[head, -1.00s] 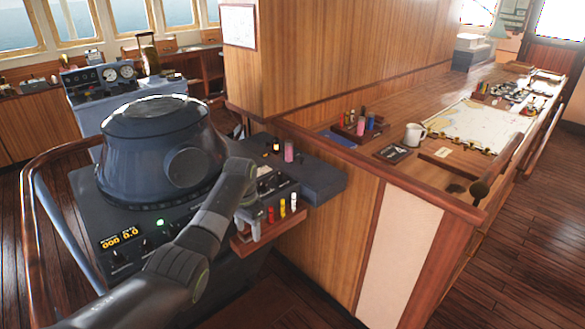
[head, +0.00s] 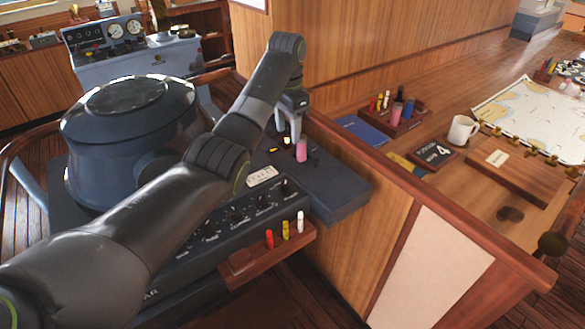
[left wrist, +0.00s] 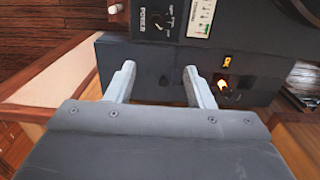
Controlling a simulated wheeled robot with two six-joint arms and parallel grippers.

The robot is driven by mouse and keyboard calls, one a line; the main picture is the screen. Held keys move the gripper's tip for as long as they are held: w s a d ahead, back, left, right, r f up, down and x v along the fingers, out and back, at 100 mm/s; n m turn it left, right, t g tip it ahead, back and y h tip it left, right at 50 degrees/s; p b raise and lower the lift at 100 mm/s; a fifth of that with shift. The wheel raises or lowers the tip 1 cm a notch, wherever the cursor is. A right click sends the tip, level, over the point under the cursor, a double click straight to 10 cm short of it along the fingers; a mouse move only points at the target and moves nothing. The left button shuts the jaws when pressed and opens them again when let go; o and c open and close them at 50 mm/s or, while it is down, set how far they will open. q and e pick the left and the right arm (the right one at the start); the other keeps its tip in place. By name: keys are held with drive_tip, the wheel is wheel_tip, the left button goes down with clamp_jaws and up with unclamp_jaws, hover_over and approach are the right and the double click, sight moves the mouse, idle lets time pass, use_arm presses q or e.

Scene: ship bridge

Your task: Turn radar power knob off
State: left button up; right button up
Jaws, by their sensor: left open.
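The radar power knob (left wrist: 157,25) is small and dark, beside a "POWER" label on the dark panel at the top of the left wrist view. In the head view it appears as a small knob (head: 284,186) at the panel's right end. Its exact pointer setting is too small to read. My left gripper (left wrist: 157,71) is open and empty, with its two pale fingers apart over the dark box beside the panel. The knob lies beyond the fingertips, apart from them. In the head view the gripper (head: 287,124) is above the knob, near the pink cylinder. My right gripper does not show.
The radar hood (head: 125,110) stands left of my arm. A pink cylinder (head: 302,150) stands on the dark box. Red, yellow and white markers (head: 285,229) stand in a wooden ledge below the panel. A wooden partition and chart table with a white mug (head: 463,130) are right.

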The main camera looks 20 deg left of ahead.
use_arm(q)
drive_tip(key=s+f+b, duration=0.2)
drive_tip(key=s+b, duration=0.1)
drive_tip(key=s, duration=0.1)
drive_tip(key=p, duration=0.4)
hover_over(285, 184)
wheel_tip(285, 184, down, 9)
drive_tip(key=shift+f, duration=0.1)
wheel_tip(285, 184, down, 3)
drive_tip(key=shift+r, duration=0.1)
drive_tip(key=shift+f, duration=0.95)
drive_tip(key=shift+w+f, duration=0.1)
drive_tip(key=shift+f, duration=0.2)
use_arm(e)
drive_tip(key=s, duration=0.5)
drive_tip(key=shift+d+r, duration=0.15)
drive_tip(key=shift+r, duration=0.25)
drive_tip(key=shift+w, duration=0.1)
